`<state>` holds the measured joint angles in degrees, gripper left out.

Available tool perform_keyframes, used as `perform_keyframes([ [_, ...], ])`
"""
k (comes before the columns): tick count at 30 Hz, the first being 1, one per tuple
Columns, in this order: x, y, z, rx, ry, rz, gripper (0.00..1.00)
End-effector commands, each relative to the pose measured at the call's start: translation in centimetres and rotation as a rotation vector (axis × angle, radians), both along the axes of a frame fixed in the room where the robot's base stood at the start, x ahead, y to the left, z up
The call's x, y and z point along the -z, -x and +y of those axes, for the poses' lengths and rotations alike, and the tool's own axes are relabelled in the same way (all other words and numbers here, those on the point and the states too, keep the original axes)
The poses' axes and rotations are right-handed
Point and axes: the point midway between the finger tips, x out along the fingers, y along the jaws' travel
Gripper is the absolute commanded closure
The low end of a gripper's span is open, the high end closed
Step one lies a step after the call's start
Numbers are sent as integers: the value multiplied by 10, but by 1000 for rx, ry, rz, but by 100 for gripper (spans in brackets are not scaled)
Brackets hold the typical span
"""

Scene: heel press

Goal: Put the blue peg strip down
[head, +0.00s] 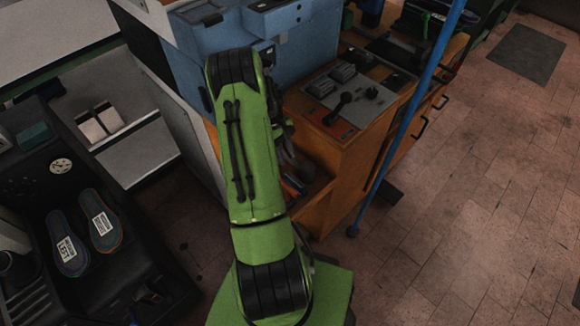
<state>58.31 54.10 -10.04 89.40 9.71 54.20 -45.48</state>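I cannot make out a blue peg strip in the head view. My own green arm rises through the middle of the picture and bends at its black upper joint, hiding what lies behind it. My gripper's fingers do not show. Small dark and grey shapes show just past the arm's right edge, against the orange cabinet, but I cannot tell what they are. Whether anything is held is hidden.
A blue machine (300,40) stands behind my arm. The orange cabinet (345,160) carries a lever panel (352,97). A blue pole (407,125) stands right of it. At left, a dark bench (110,268) holds two insoles (68,242).

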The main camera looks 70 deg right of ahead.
Motion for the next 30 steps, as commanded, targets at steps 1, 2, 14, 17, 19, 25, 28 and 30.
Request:
perform_keyframes([
  [1, -12, -4, -3, -1, 3, -1, 71],
  [2, -17, -6, -3, -1, 3, -1, 71],
  [14, -34, -13, -5, -1, -1, -1, 71],
  [17, -55, -33, 3, -21, 29, -29, 71],
  [19, -86, -61, 21, -49, 75, -74, 71],
  [25, -186, -128, 121, -155, 192, -263, 71],
  [28, -225, -139, 180, -211, 227, -369, 71],
  [30, -247, -137, 221, -249, 244, -446, 71],
])
